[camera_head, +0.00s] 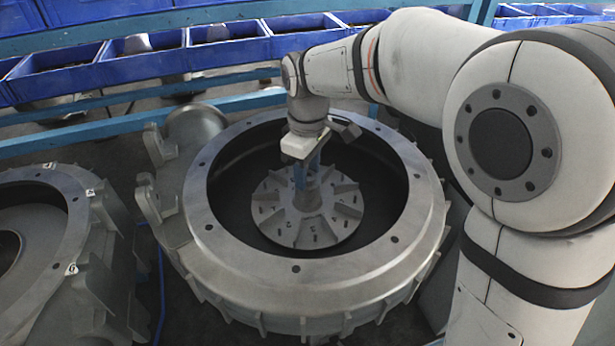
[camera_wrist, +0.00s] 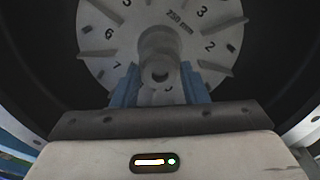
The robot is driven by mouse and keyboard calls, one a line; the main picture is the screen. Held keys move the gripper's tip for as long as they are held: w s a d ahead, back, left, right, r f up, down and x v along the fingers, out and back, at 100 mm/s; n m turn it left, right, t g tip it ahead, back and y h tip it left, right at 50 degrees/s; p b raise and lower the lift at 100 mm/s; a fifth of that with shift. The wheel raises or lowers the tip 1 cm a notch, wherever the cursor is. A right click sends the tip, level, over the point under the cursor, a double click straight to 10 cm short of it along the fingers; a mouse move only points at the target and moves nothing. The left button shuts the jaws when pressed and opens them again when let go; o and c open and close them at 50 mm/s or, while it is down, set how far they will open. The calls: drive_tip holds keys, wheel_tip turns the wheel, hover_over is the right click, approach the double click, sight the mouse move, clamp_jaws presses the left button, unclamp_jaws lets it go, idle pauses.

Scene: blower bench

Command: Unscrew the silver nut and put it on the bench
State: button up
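The grey bladed impeller (camera_head: 307,210) sits inside the round blower housing, with a central hub shaft rising from it. The silver nut cannot be clearly told apart from this grey shaft end. My gripper (camera_wrist: 160,80) points down over the hub, its two blue fingers apart on either side of the shaft end. Narrow gaps seem to show beside it, and nothing appears gripped. My gripper also shows in the head view (camera_head: 304,180), where its fingers partly hide the hub.
The housing's wide metal rim (camera_head: 330,273) surrounds the impeller and my gripper. A second housing (camera_head: 60,250) stands at the left. Blue bins (camera_head: 140,65) line a rack at the back. No clear bench top is recognisable.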

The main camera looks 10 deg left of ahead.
drive_tip(key=shift+c, duration=0.4)
drive_tip(key=c, duration=0.6)
drive_tip(key=n, duration=0.6)
drive_tip(key=shift+c, duration=0.2)
drive_tip(key=n, duration=1.2)
drive_tip(key=shift+n, duration=0.4)
drive_tip(key=n, duration=0.6)
drive_tip(key=shift+n+p, duration=0.3)
